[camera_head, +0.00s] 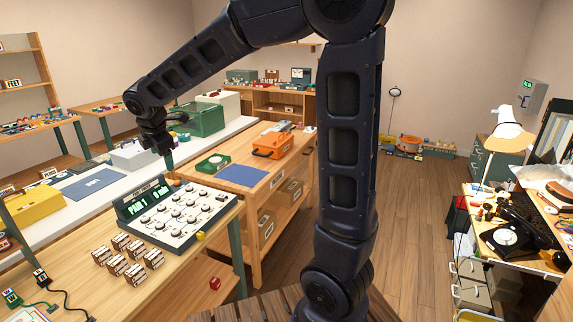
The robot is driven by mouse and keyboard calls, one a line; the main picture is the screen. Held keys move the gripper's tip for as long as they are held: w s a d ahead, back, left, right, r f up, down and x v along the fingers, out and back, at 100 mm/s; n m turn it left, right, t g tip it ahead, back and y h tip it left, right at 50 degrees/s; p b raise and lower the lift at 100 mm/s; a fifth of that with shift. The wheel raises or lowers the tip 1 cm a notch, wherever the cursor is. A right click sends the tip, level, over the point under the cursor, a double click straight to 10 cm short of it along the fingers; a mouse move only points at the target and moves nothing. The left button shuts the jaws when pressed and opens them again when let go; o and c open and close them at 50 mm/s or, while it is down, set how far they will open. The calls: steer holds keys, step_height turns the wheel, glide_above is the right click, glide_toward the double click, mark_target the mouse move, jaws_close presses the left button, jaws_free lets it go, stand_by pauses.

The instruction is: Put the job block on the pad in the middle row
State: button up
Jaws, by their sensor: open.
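My gripper (166,158) hangs at the end of my arm in the upper left, above the far edge of a grey-white panel. It is open, and I see nothing held in it. The panel (215,198) stands on the near wooden table, with a lit green display (146,203) and rows of small round pads on its sloping face. Several small wooden blocks with pale labels (128,262) stand in rows in front of the panel. I cannot tell which one is the job block. A small orange piece (174,182) lies at the panel's far edge, below my gripper.
A green box with a white disc (213,163), a blue mat (242,175) and an orange toolbox (272,144) sit on the wooden bench behind. A yellow box (34,206) stands at left. Black cables lie on the near table's left. A desk with a lamp stands right.

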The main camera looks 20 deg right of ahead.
steer(key=s+d+r+m, duration=0.15)
steer(key=d+m, duration=0.25)
steer(key=d, duration=0.4)
steer(key=s+d+r+m, duration=0.1)
steer(key=s+d+m, duration=0.25)
steer(key=d, duration=0.35)
steer(key=s+d+r+m, duration=0.1)
steer(key=s+d+m, duration=0.1)
steer(key=d+m, duration=0.45)
steer(key=s+d+f+m, duration=0.3)
steer(key=s+d+m, duration=0.6)
steer(key=s+d, duration=0.3)
steer(key=shift+s+d+f+m, duration=0.3)
steer(key=shift+d+m, duration=0.1)
steer(key=shift+d, duration=0.6)
